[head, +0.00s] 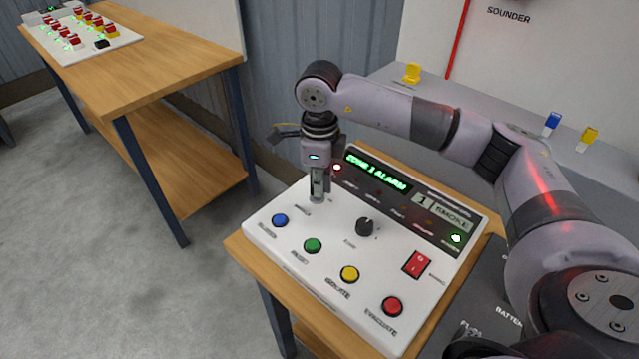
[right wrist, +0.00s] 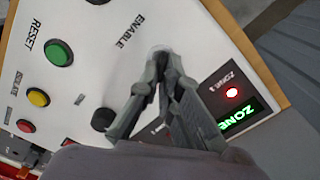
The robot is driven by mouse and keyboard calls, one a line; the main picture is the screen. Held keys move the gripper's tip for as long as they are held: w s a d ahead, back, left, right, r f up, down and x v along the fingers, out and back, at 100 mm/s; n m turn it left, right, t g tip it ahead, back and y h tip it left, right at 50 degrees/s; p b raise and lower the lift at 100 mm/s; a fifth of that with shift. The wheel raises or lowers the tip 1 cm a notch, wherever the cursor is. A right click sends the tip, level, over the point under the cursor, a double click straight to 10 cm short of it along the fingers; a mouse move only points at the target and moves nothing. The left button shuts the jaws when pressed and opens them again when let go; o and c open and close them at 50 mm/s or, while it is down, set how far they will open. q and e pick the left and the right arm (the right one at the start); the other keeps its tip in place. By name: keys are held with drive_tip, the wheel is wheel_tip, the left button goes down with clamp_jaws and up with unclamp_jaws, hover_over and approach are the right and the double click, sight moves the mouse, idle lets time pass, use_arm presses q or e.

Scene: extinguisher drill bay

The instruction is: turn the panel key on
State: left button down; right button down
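The white alarm panel (head: 300,245) lies on a small wooden table. My right gripper (head: 318,195) points down at its back left, over the key switch spot beside the small ENABLE label. Its fingertips (right wrist: 164,58) are drawn together at the panel face in the right wrist view. They appear shut on the panel key, which they mostly hide, so its turn position cannot be read. The green display (head: 378,171) reads ZONE 1 ALARM, with a red lamp (head: 337,167) lit beside it. My left gripper is not in view.
Nearby on the panel are a black knob (head: 365,227), blue (head: 280,220), green (head: 313,245), yellow (head: 349,274) and red (head: 393,306) buttons, and a red rocker switch (head: 417,264). A wooden bench (head: 150,60) stands at left; grey floor between is clear.

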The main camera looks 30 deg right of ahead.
drive_tip(key=c, duration=1.8)
unclamp_jaws()
drive_tip(key=shift+r, duration=0.1)
wheel_tip(320, 180, up, 12)
